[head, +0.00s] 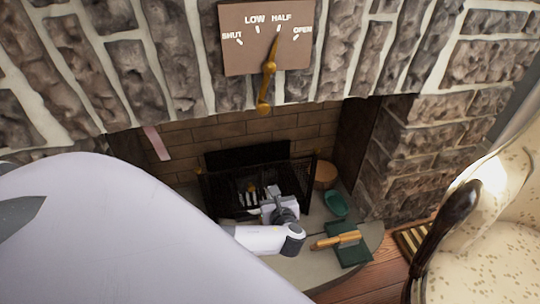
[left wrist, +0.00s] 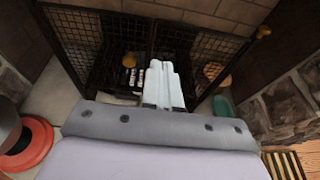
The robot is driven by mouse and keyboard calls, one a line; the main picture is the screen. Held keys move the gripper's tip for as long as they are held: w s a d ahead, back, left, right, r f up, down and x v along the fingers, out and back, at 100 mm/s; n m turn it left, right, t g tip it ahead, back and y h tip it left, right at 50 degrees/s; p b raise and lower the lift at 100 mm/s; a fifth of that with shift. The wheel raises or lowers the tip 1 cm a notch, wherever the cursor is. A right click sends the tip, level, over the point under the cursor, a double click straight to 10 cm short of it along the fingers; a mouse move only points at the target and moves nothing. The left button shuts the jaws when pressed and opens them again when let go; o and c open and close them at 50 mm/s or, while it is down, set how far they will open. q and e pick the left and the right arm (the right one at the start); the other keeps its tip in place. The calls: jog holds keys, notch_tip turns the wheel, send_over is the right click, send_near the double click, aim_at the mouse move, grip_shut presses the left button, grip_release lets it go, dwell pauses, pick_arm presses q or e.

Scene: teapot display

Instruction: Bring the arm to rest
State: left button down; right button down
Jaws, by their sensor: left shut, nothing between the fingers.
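My left arm comes in from the left as a large white link that fills the lower left of the head view. My left gripper (head: 268,192) is in front of the black mesh fire screen (head: 222,190), low in the fireplace. In the left wrist view the gripper (left wrist: 164,68) has its pale fingers together, with nothing between them, pointing at the fire screen (left wrist: 80,28). I cannot tell whether the fingertips touch the screen. My right gripper is in neither view.
A brown plate marked SHUT, LOW, HALF, OPEN (head: 240,57) has a brass lever (head: 268,80) pointing near HALF. Right of my gripper are a green dish (head: 335,204), a dark green item (head: 352,255) under a wooden handle (head: 334,241), and a patterned armchair (head: 490,240). A red round base (left wrist: 32,148) sits left.

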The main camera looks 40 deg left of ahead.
pick_arm(q)
jog(key=shift+p+v, duration=0.5)
jog(key=shift+v, duration=1.6)
